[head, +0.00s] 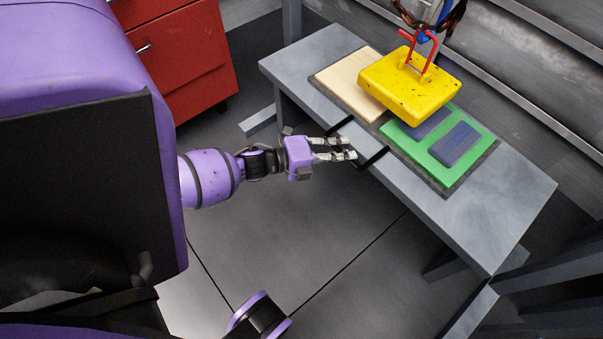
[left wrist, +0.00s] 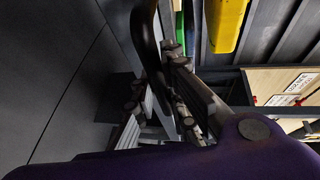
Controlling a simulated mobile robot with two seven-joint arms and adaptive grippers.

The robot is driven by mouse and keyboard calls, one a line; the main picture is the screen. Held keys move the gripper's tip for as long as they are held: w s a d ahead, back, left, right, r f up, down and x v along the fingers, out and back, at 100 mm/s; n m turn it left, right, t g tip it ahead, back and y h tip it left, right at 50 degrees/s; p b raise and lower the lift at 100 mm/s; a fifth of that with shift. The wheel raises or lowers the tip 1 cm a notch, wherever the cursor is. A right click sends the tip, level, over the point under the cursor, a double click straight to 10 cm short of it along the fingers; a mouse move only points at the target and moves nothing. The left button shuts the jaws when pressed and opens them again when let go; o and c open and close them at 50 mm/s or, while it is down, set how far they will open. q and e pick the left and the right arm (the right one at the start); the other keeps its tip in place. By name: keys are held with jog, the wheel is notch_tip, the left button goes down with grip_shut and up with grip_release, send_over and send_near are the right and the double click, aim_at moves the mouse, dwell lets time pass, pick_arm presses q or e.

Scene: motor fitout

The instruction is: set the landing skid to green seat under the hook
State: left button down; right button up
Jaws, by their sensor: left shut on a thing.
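The landing skid is a flat dark tray (head: 447,190) on a grey bench, with a pale wooden seat (head: 343,77) on its left and a green seat (head: 409,145) on its right. The green seat has dark blue pads. A black handle (head: 373,159) sticks out from the skid's front edge. My left gripper (head: 350,148) is shut on this handle, which also shows in the left wrist view (left wrist: 150,40). A yellow block (head: 408,84) with a red handle hangs at the blue hook (head: 424,36), overlapping parts of both seats in the picture. My right gripper is out of view.
The grey bench (head: 486,220) has bare surface right of the skid and along its front edge. A chain (head: 446,18) hangs above. A red drawer cabinet (head: 185,60) stands at the left. Open floor (head: 290,235) lies before the bench.

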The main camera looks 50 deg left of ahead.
pick_arm(q)
jog(key=a+b, duration=0.3)
jog(key=a, duration=1.1)
jog(key=shift+w+a, duration=0.25)
jog(key=shift+a, duration=0.2)
jog(key=c, duration=1.8)
grip_release()
jog(key=shift+s+a+r, duration=0.1)
jog(key=shift+s, duration=0.05)
jog(key=shift+o, duration=0.2)
jog(key=v, duration=1.1)
jog(key=shift+s, duration=0.4)
jog(key=shift+a, duration=0.2)
